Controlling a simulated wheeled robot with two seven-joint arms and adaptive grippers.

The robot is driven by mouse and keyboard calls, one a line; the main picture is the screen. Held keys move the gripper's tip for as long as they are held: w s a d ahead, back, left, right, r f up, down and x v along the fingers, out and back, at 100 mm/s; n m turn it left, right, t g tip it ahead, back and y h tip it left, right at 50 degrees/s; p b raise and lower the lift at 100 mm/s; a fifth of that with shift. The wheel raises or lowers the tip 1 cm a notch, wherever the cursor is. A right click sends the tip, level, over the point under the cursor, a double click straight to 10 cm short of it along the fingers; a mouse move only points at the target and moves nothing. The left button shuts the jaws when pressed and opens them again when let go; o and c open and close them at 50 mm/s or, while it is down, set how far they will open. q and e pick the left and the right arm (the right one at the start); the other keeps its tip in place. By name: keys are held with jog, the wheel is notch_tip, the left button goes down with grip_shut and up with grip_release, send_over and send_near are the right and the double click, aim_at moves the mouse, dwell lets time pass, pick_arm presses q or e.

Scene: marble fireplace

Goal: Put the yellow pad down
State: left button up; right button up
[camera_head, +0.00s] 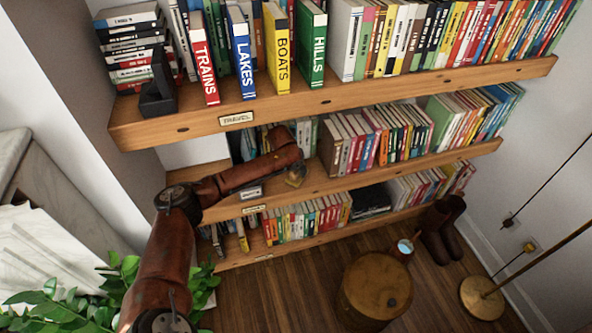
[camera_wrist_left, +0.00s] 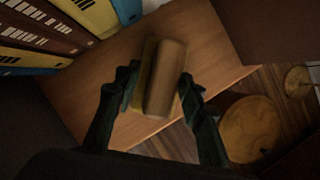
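The yellow pad (camera_wrist_left: 144,80) has a brown, rounded block (camera_wrist_left: 164,78) along its back. In the left wrist view it sits between the two fingers of my left gripper (camera_wrist_left: 160,88), which appear to touch its sides. In the head view my left arm reaches from the lower left to the middle shelf (camera_head: 312,186). There the pad (camera_head: 295,178) shows small at the end of the arm, over the shelf's front part. I cannot tell whether it touches the board. My right gripper is not in view.
Books fill the back of the middle shelf, and more stand on the top shelf (camera_head: 330,95) and the lowest shelf (camera_head: 300,240).

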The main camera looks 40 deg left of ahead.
aim_at(292, 172)
pick_arm(q)
jog(key=shift+w+f, duration=0.1)
jog(key=shift+r, duration=0.2)
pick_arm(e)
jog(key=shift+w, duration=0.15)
pick_arm(q)
jog(key=shift+r, duration=0.2)
jog(key=shift+s+r+p, duration=0.25)
jog(key=shift+r+p, duration=0.15)
jog(key=shift+p, duration=0.1)
jog(key=s+p, duration=0.1)
jog(key=s, duration=0.1)
jog(key=shift+s+d, duration=0.15)
jog(key=shift+s, duration=0.25)
jog(key=shift+s+d+f+p, duration=0.15)
jog(key=shift+s+p, duration=0.35)
jog(key=shift+s, duration=1.05)
jog(key=shift+s+d+p, duration=0.25)
jog(key=shift+s+p, duration=0.3)
jog(key=shift+s, duration=0.95)
jog(key=shift+s+d+f+p, duration=0.15)
jog(key=shift+s+p, duration=0.35)
jog(key=shift+s, duration=1.05)
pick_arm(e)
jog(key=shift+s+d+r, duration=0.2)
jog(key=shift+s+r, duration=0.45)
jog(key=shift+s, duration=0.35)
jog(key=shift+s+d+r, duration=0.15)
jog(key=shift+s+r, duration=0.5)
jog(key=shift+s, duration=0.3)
